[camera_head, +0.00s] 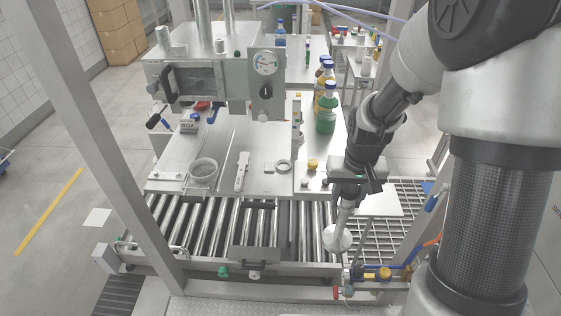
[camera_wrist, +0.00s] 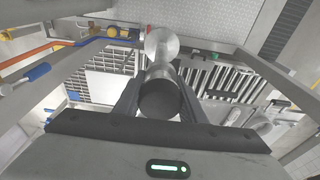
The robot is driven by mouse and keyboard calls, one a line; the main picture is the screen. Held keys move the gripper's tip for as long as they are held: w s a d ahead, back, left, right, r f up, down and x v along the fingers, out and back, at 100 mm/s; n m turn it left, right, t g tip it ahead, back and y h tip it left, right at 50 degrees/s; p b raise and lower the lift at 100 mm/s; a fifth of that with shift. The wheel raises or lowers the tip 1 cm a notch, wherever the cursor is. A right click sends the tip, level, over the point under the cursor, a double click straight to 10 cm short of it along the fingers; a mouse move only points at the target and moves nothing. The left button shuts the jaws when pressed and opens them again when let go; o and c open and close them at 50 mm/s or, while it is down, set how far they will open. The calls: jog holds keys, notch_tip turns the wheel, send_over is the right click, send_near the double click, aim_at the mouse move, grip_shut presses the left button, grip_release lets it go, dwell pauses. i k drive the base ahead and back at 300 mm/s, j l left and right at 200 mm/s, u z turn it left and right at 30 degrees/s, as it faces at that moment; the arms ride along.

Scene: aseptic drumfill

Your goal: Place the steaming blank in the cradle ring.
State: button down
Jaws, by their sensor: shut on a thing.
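My gripper (camera_head: 349,200) points down at the right end of the roller conveyor. It is shut on a metal piece that I take for the steaming blank (camera_head: 337,239), with a narrow stem and a wide round disc at its lower end. In the wrist view the blank (camera_wrist: 161,45) stands between the two fingers, its dark round end towards the camera. It hangs clear of the table. A small pale ring (camera_head: 283,166), perhaps the cradle ring, lies on the steel table left of my gripper. A larger round cup (camera_head: 203,172) stands farther left; I cannot tell which is the cradle.
The steel table (camera_head: 225,150) holds a white tool (camera_head: 242,171) and a yellow-topped knob (camera_head: 312,165). Green and amber bottles (camera_head: 326,108) stand at its right back. A gauge housing (camera_head: 266,85) rises behind. Frame posts flank the conveyor (camera_head: 215,225).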

aim_at(205, 172)
jog(key=j+u, duration=0.1)
jog(key=j, duration=0.35)
jog(key=i+j+u, duration=0.1)
jog(key=j, duration=0.35)
jog(key=j+u, duration=0.1)
jog(key=j, duration=0.3)
jog(key=i, duration=0.05)
